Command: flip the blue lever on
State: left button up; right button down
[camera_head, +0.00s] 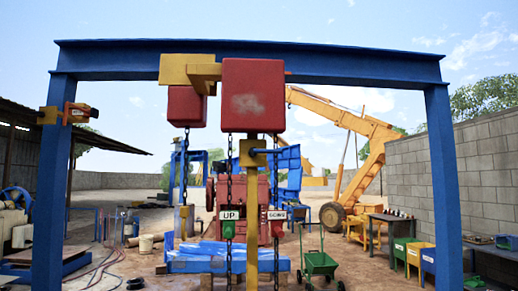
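A short blue bar (269,151), which looks like the blue lever, sticks out to the right from a yellow bracket at the top of a yellow post (252,215). It lies about level, just below the large red box on the blue overhead beam. Whether this position is on or off I cannot tell. Neither of my grippers shows in the head view.
A blue gantry frame (441,170) spans the view. Chains hang by the post, with an UP sign (230,215) and a second sign (277,215). A green cart (319,262) stands right of the post. Colored bins (419,254) stand by the grey wall.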

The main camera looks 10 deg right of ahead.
aim_at(254, 151)
jog(key=u, duration=0.4)
jog(key=i, duration=1)
jog(key=z, duration=0.05)
